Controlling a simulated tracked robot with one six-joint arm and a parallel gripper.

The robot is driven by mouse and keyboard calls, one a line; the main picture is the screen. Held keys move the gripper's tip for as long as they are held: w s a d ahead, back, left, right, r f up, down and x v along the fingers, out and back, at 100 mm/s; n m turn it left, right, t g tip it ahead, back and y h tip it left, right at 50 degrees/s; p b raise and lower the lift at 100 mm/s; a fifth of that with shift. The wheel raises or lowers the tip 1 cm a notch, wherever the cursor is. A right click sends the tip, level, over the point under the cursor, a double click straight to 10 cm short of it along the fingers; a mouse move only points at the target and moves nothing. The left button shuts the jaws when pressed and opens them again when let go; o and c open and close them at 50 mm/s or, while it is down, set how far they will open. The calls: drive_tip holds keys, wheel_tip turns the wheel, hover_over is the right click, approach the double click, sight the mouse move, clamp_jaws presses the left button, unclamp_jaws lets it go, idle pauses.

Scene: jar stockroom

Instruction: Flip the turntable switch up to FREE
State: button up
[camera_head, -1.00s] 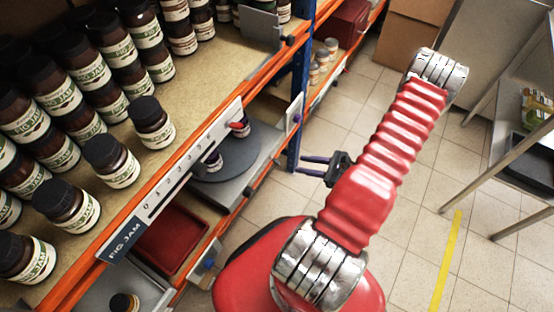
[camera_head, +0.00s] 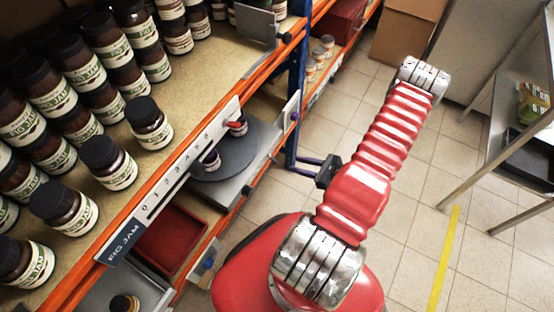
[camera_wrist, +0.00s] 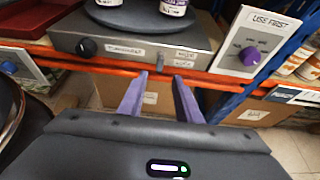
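The turntable is a dark round disc (camera_head: 228,158) on a grey base, on the lower shelf. In the wrist view the base's front (camera_wrist: 200,40) carries a black knob (camera_wrist: 88,47), labels too blurred to read fully, and a small pale switch lever (camera_wrist: 160,57). I cannot tell for sure if the lever points up or down. My gripper (camera_wrist: 160,76) is open and empty, its two purple fingers pointing at the base front with the lever between their tips in the picture. In the head view my gripper (camera_head: 306,163) is just right of the blue shelf post.
Two jars (camera_head: 239,126) (camera_head: 211,160) stand on the disc. An orange shelf beam (camera_wrist: 110,66) runs below the base. A "USE FIRST" panel with a purple knob (camera_wrist: 249,56) is at right, beside the blue post (camera_head: 299,90). A blue knob (camera_wrist: 8,67) is at far left.

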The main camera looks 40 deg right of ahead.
sight(274, 159)
drive_tip(key=x, duration=1.1)
drive_tip(key=shift+s, duration=0.1)
clamp_jaws()
idle(0.3)
